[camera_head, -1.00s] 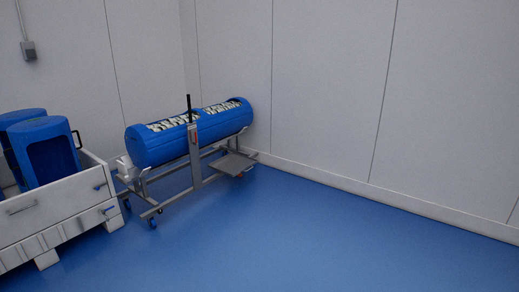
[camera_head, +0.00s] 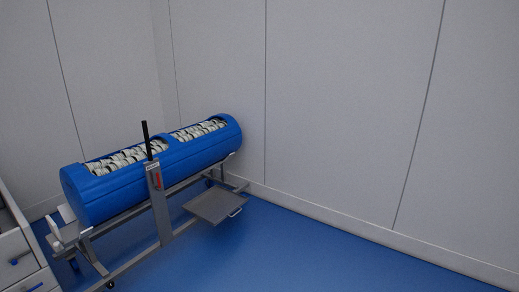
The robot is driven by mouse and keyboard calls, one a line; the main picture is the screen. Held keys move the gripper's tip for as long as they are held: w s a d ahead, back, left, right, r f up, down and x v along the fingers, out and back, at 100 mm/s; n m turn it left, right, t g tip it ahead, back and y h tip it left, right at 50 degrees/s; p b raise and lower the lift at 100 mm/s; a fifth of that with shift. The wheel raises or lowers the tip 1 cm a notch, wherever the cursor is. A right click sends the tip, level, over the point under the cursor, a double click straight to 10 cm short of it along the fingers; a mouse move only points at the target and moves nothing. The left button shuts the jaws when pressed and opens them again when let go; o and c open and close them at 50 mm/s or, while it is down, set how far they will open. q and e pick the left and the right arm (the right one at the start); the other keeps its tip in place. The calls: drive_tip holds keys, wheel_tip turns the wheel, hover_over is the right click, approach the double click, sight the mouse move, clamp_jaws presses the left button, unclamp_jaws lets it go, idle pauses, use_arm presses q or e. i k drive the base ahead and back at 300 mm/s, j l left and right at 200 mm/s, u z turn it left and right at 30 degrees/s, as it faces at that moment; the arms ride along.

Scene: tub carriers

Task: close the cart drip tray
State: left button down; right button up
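The cart (camera_head: 159,203) is a grey metal frame on wheels carrying a long blue cylindrical tub (camera_head: 120,186) with two openings filled with pale items. The drip tray (camera_head: 215,205) is a flat, square grey tray low on the cart's right side. It sticks out from the frame toward me, over the floor. A small light handle (camera_head: 236,212) is on its right edge. A dark upright lever (camera_head: 146,138) stands on the post at the cart's middle. Neither of my grippers is in view.
A pale crate (camera_head: 18,250) with blue latches stands at the left edge, close to the cart. A wall runs behind the cart and along the right. The blue floor (camera_head: 300,255) in front and to the right of the cart is clear.

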sight(213, 206)
drive_tip(key=i, duration=2.45)
drive_tip(key=i+z, duration=0.15)
drive_tip(key=i, duration=0.35)
drive_tip(key=i+j+z, duration=0.2)
drive_tip(key=i, duration=0.25)
drive_tip(key=i+j+z, duration=0.15)
drive_tip(key=i, duration=0.35)
